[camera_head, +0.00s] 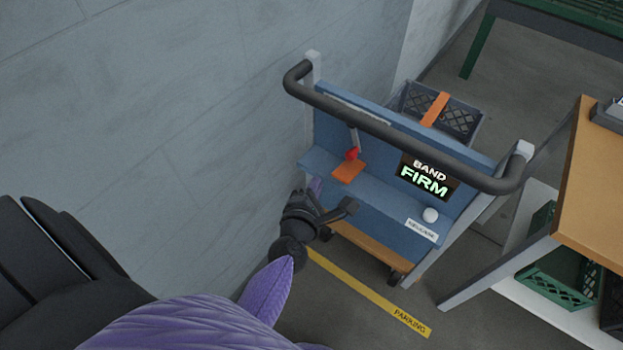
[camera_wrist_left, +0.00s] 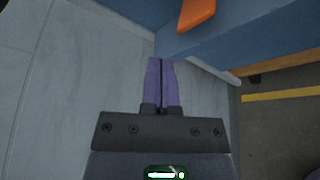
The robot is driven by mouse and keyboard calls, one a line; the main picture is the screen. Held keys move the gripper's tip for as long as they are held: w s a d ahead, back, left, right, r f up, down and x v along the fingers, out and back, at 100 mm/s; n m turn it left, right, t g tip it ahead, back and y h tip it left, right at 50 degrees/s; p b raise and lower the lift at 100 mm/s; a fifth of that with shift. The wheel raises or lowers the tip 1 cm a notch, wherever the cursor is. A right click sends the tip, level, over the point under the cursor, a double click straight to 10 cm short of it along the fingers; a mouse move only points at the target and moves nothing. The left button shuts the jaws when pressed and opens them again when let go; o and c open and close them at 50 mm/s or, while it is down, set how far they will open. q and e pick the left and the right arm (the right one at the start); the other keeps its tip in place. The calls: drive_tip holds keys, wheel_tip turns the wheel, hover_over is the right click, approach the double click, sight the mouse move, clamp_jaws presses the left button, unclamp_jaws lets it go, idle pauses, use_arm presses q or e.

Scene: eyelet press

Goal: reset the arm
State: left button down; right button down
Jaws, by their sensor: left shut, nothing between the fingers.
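My left gripper (camera_head: 316,186) is beside the left side of a blue cart, in front of its shelf. In the left wrist view my left gripper (camera_wrist_left: 161,62) has its two purple fingers together with nothing between them. Blue cart panels fill the upper right there, and the gripper looks close to the cart's edge; I cannot tell if it touches. The cart (camera_head: 385,200) has a dark bar handle, a red-knobbed lever (camera_head: 352,153) over an orange pad (camera_head: 348,172), a white knob (camera_head: 430,215) and a sign reading BAND FIRM (camera_head: 428,176). My right gripper is not in view.
A grey wall (camera_head: 150,110) runs close along the left. A yellow PARKING line (camera_head: 365,290) lies on the floor before the cart. A wooden table (camera_head: 590,190) with green crates (camera_head: 560,275) below stands at right. A dark crate (camera_head: 440,110) sits behind the cart's panel.

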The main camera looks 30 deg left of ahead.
use_arm(q)
drive_tip(key=shift+v, duration=0.75)
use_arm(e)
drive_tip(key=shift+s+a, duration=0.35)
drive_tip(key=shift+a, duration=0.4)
